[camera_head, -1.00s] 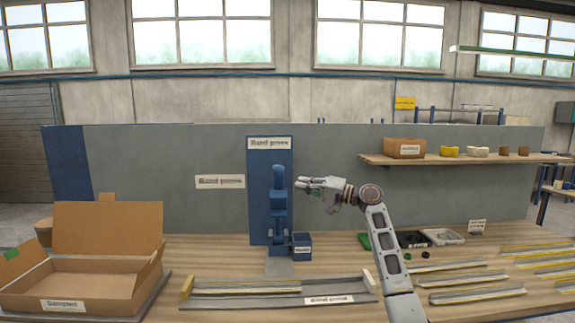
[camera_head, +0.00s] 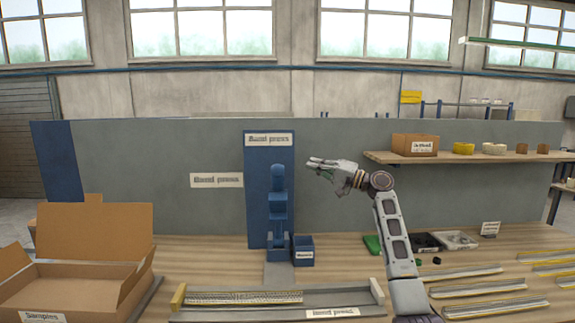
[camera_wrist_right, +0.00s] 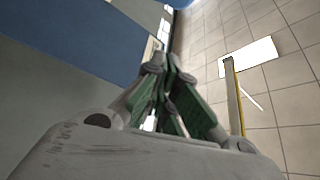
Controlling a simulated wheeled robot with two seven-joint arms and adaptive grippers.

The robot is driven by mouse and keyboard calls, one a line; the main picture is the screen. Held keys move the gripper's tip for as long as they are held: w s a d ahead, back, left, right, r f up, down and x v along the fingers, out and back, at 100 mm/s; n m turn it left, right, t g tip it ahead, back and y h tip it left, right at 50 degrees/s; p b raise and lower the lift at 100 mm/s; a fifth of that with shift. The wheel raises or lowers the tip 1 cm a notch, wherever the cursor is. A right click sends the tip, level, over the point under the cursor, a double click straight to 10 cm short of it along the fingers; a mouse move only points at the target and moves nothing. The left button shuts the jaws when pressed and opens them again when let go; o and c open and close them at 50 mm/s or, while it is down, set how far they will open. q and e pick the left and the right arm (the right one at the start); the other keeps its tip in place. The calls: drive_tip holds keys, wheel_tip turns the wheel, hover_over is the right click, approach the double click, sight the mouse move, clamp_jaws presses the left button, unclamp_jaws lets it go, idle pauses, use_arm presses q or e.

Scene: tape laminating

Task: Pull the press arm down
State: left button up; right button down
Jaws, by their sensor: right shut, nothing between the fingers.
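The blue hand press (camera_head: 278,212) stands upright on the table in front of a blue back panel (camera_head: 257,190) labelled as a hand press. Its rounded blue top piece (camera_head: 278,174) points up; I cannot tell which part is the press arm. My right gripper (camera_head: 312,164) is to the right of the press top, apart from it, pointing left. The right wrist view shows its green-padded fingers (camera_wrist_right: 168,75) closed together with nothing held. The left gripper is in neither view.
A small blue bin (camera_head: 303,251) stands right of the press base. A grey tray (camera_head: 215,312) with strips lies in front. An open cardboard box (camera_head: 95,245) is at left. A shelf (camera_head: 480,158) holds several items, and metal profiles (camera_head: 485,290) lie at right.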

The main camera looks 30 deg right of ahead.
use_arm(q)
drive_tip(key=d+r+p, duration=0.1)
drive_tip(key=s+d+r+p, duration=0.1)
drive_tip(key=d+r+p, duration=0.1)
use_arm(e)
drive_tip(key=w+a, duration=0.6)
drive_tip(key=a, duration=0.1)
drive_tip(key=shift+a+r, duration=0.2)
idle(1.0)
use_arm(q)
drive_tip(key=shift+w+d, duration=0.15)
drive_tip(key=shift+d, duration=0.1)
use_arm(e)
drive_tip(key=shift+s, duration=0.1)
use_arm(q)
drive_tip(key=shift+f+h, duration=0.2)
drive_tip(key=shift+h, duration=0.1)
use_arm(e)
drive_tip(key=shift+a+f, duration=0.1)
